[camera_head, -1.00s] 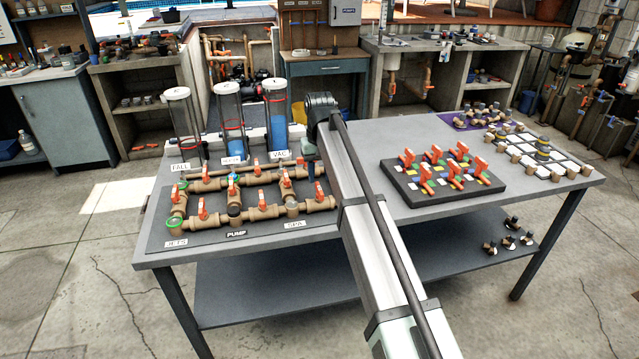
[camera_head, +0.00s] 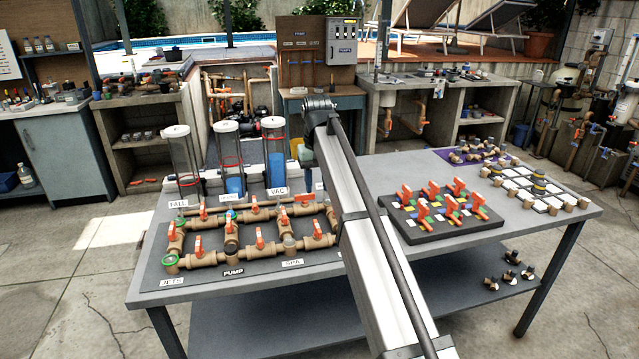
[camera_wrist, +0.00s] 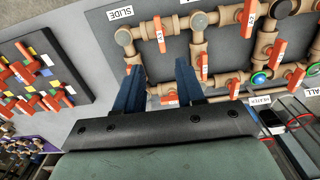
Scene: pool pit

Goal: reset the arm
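My gripper (camera_wrist: 160,68) shows in the wrist view with two dark blue fingers standing apart. Nothing shows between them except the valve board behind. In the head view my arm reaches from the lower right up to a dark joint above the table, and the gripper's fingers are hidden behind it. The wrist view looks down on the brown pipe board (camera_head: 245,266) with orange valve handles. The fingers appear above the board's edge, near the SLIDE label (camera_wrist: 120,13). I cannot tell how high they are.
A black block with orange valves (camera_head: 430,230) and a white grid rack (camera_head: 530,185) stand right of my arm on the grey table (camera_head: 240,298). Bare tabletop lies between block and arm.

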